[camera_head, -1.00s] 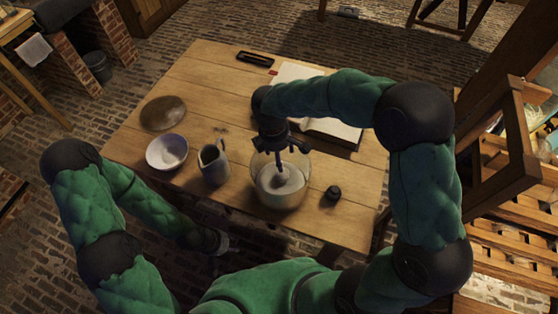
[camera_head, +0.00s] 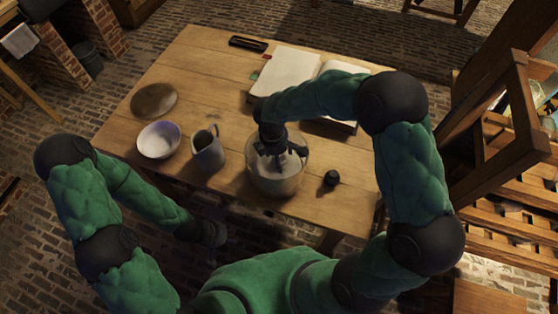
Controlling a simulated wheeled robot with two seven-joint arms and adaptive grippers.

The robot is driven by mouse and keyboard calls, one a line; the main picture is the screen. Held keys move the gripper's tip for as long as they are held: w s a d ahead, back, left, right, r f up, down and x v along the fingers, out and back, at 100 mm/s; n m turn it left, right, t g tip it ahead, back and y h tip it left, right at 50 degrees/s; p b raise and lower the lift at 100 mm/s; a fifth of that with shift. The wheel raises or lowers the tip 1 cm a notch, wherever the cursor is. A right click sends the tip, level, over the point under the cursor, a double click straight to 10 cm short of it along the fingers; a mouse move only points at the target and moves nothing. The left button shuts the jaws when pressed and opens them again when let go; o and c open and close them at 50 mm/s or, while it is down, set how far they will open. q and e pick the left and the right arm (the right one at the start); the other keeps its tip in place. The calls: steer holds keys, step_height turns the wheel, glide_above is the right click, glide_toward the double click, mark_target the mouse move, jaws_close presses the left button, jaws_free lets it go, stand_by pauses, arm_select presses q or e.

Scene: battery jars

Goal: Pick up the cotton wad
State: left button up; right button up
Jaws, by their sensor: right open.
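A glass jar (camera_head: 275,187) stands near the front edge of the wooden table. A pale mass shows inside it; whether this is the cotton wad I cannot tell clearly. My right gripper (camera_head: 279,161) points down at the jar's mouth with its fingers open. Its fingers hide part of the jar's inside, and I cannot tell how deep they reach. My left gripper (camera_head: 215,236) hangs low and dark in front of the table's front edge, away from the jar. Its fingers are too dark to make out.
A grey jug (camera_head: 207,155) and a white bowl (camera_head: 159,141) stand left of the jar, with a round brown disc (camera_head: 154,99) behind. A small black object (camera_head: 331,178) stands right of the jar. An open book (camera_head: 285,75) lies behind my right arm.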

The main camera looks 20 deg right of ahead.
steer(key=shift+f, duration=0.15)
steer(key=shift+c, duration=0.3)
steer(key=c, duration=0.8)
steer(key=shift+c, duration=0.2)
steer(key=shift+r, duration=0.5)
steer(key=r, duration=0.1)
steer(key=r+p, duration=0.1)
steer(key=r, duration=0.1)
steer(key=shift+s+a+r+p, duration=0.1)
steer(key=shift+s+p, duration=0.2)
steer(key=shift+p, duration=0.05)
steer(key=s+a+r+p, duration=0.4)
steer(key=s+a+r, duration=0.2)
steer(key=s, duration=0.6)
step_height(320, 180, up, 3)
steer(key=shift+f, duration=0.1)
